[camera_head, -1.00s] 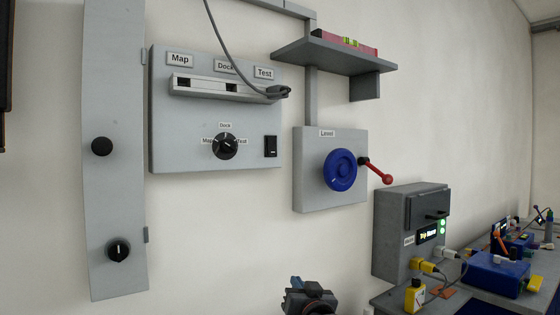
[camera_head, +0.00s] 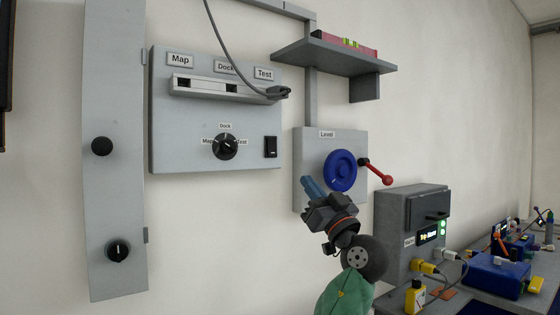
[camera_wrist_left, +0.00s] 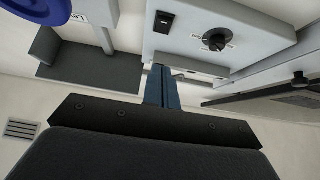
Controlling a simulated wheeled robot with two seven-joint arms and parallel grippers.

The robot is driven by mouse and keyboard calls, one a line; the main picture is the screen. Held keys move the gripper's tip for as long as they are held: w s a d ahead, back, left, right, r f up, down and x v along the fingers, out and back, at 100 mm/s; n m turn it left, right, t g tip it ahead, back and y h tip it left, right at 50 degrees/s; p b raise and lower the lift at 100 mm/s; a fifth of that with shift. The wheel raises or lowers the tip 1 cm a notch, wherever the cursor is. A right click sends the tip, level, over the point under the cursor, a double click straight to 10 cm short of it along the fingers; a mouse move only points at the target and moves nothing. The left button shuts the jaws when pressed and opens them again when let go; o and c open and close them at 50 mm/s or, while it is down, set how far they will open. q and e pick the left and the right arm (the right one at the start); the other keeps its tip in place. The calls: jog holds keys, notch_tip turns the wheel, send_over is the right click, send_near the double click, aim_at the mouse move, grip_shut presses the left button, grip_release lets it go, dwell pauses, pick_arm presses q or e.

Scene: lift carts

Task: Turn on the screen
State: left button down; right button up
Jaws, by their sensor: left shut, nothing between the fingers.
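The left wall panel (camera_head: 180,140) carries a black rocker switch (camera_head: 270,146) and a black dial knob (camera_head: 225,146) marked Map, Dock and Test. In the left wrist view the switch (camera_wrist_left: 164,22) and dial (camera_wrist_left: 215,40) show beyond the fingers. My left gripper (camera_head: 309,183) is shut and empty, its blue fingers pointing up and left, below and right of the switch and apart from it in the picture. Its fingertips also show in the wrist view (camera_wrist_left: 160,72). A small lit display (camera_head: 428,234) shows on a grey box. My right gripper is out of view.
A Level panel (camera_head: 310,150) with a blue wheel (camera_head: 340,170) and red-knobbed lever (camera_head: 387,179) is close behind the gripper. A shelf (camera_head: 330,56) juts out above. A cable plugs into the socket bar (camera_head: 215,88). A cluttered bench is at the right.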

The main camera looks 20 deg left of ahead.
aim_at(273, 150)
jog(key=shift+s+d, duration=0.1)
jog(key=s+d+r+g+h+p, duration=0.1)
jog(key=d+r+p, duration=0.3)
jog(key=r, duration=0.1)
pick_arm(q)
jog(key=x, duration=0.4)
jog(key=a+f+p+x, duration=0.1)
jog(key=x, duration=0.3)
jog(key=w+f+p+x, duration=0.1)
jog(key=x, duration=0.3)
jog(key=shift+w+a+r, duration=0.15)
jog(key=shift+a, duration=0.2)
jog(key=shift+w+a, duration=0.15)
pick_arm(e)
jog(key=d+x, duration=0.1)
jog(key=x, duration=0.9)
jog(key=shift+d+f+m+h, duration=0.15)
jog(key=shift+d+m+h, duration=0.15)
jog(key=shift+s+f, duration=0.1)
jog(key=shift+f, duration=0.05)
